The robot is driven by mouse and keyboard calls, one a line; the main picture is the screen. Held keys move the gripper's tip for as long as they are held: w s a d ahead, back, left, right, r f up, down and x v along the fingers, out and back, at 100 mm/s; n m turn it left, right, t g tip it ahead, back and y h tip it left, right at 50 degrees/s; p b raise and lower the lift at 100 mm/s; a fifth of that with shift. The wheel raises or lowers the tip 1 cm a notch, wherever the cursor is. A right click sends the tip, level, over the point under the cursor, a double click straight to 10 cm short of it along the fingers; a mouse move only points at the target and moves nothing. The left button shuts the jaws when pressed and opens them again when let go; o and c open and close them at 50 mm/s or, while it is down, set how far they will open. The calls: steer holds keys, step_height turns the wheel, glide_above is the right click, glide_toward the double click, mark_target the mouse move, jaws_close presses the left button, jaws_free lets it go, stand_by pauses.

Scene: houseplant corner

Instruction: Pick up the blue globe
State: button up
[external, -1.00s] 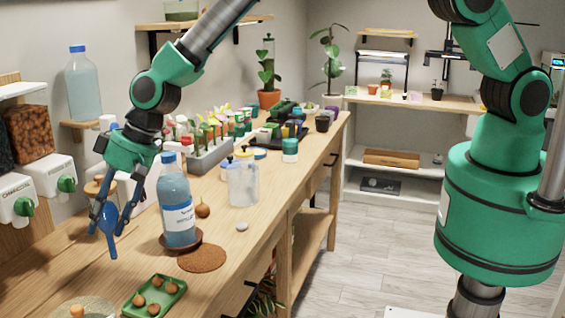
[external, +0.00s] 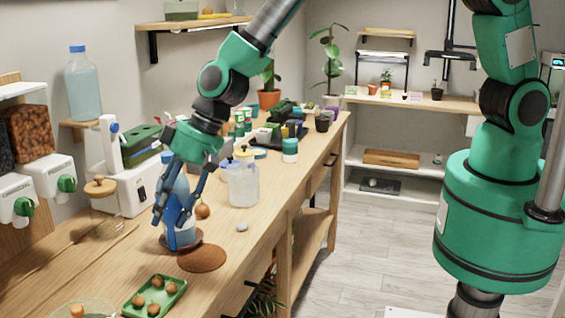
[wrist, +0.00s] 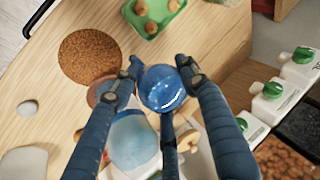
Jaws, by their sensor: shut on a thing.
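The blue globe (wrist: 162,88) is round and glossy. It sits between the fingers of my gripper (wrist: 160,76) in the wrist view, and the fingers are shut on it. In the external view my gripper (external: 174,216) points down in front of the blue bottle (external: 184,238), held above the bench. The globe is hard to separate from the bottle there, as both are blue and the fingers overlap them. The bottle also shows in the wrist view (wrist: 133,142), right beside the globe; I cannot tell whether they touch.
The bottle stands on a brown saucer (external: 166,242) next to a round cork mat (external: 202,258). A green tray (external: 130,304) of brown balls is at the front. A clear jug (external: 243,184), a cork-lidded jar (external: 103,216) and dispensers (external: 57,177) stand around.

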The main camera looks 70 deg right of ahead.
steer(key=shift+s+d, duration=0.45)
steer(key=shift+s, duration=0.35)
